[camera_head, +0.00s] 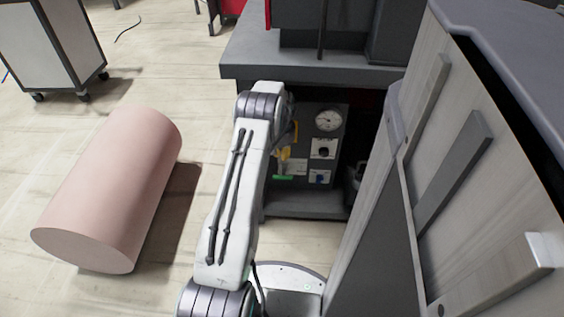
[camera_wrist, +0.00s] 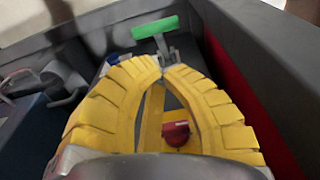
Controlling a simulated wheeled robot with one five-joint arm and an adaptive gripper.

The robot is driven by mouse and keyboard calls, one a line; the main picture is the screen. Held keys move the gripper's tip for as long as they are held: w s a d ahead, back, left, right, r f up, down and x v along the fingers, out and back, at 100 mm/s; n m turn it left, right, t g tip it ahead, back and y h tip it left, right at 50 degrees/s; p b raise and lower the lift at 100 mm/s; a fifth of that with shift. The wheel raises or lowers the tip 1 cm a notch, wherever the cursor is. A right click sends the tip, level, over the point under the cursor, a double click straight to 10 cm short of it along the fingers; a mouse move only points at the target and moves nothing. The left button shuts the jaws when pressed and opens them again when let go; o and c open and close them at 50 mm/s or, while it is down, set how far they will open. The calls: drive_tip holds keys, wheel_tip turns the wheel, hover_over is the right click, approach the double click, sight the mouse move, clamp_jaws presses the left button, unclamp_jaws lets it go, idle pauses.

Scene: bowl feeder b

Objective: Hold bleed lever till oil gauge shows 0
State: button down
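The oil gauge (camera_head: 327,120) is a round white dial on the dark panel in the head view. Its needle is too small to read. A green-handled lever (camera_head: 283,178), seemingly the bleed lever, shows low on the panel's left side. In the wrist view its green handle (camera_wrist: 155,27) lies just beyond my fingertips, with a grey metal stem below it. My gripper (camera_wrist: 164,70) has yellow ribbed fingers with tips close together, right by that stem. I cannot tell whether they touch it. A red knob (camera_wrist: 175,133) shows through the gap between the fingers.
The panel sits under a grey machine top (camera_head: 310,67). A blue-marked switch (camera_head: 320,177) and a white plate (camera_head: 323,149) are below the gauge. A tall grey cabinet (camera_head: 475,190) is close on the right. A pink cylinder (camera_head: 115,185) lies on the floor at left.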

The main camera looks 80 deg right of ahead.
sight(283, 174)
drive_tip(key=f+b, duration=0.1)
drive_tip(key=f, duration=0.2)
drive_tip(key=f+b, duration=0.1)
drive_tip(key=f, duration=0.2)
drive_tip(key=d+f+b, duration=0.1)
drive_tip(key=f+b, duration=0.1)
drive_tip(key=f, duration=0.1)
drive_tip(key=shift+f, duration=0.2)
drive_tip(key=shift+w, duration=0.1)
drive_tip(key=shift+a, duration=0.1)
drive_tip(key=shift+a+f+h, duration=0.1)
drive_tip(key=shift+f+h, duration=0.05)
drive_tip(key=shift+h, duration=0.15)
